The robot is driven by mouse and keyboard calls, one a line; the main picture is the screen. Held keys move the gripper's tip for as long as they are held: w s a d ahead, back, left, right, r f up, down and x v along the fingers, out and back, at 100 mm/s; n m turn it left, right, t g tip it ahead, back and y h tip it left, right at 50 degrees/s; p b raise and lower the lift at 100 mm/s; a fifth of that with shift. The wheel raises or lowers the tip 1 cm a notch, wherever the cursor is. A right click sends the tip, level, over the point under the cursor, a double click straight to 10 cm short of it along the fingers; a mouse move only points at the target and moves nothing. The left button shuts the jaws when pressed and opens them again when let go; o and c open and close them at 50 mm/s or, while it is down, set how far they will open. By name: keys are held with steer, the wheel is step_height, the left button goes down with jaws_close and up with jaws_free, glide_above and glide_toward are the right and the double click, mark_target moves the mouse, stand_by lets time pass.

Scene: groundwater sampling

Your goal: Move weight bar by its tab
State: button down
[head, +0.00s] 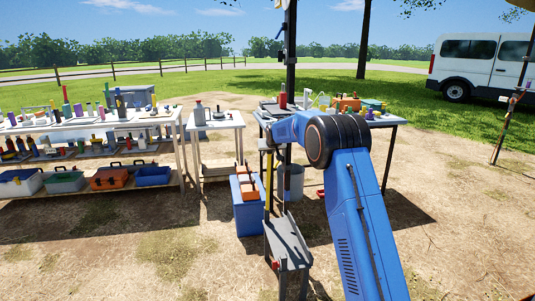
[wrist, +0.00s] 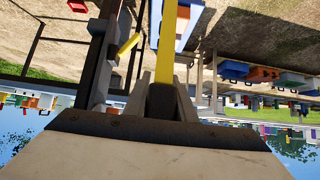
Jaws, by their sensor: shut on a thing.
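In the wrist view, which is upside down, my gripper (wrist: 162,88) is shut on a dark block, which I take to be the tab of the weight bar. A long yellow bar (wrist: 168,45) runs from this block away to the top of the picture. In the head view a thin yellow upright strip (head: 268,181) shows left of the dark post and looks like the same bar. My gripper's fingers cannot be made out in the head view, where my blue arm reaches toward the post. Whether the bar touches anything at its far end is unclear.
A dark post (head: 291,45) rises close beside my arm. A grey stand (head: 288,240) is below, with a blue box (head: 247,212) to its left. A cluttered table (head: 393,120) stands behind my arm. Shelves (head: 90,125) fill the left. Bare ground lies at front left.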

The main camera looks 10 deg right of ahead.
steer(key=shift+f, duration=0.6)
steer(key=c, duration=1.6)
jaws_free()
steer(key=shift+f, duration=0.1)
steer(key=shift+o, duration=0.6)
steer(key=shift+r, duration=0.35)
steer(key=v, duration=1.7)
steer(key=shift+s, duration=0.15)
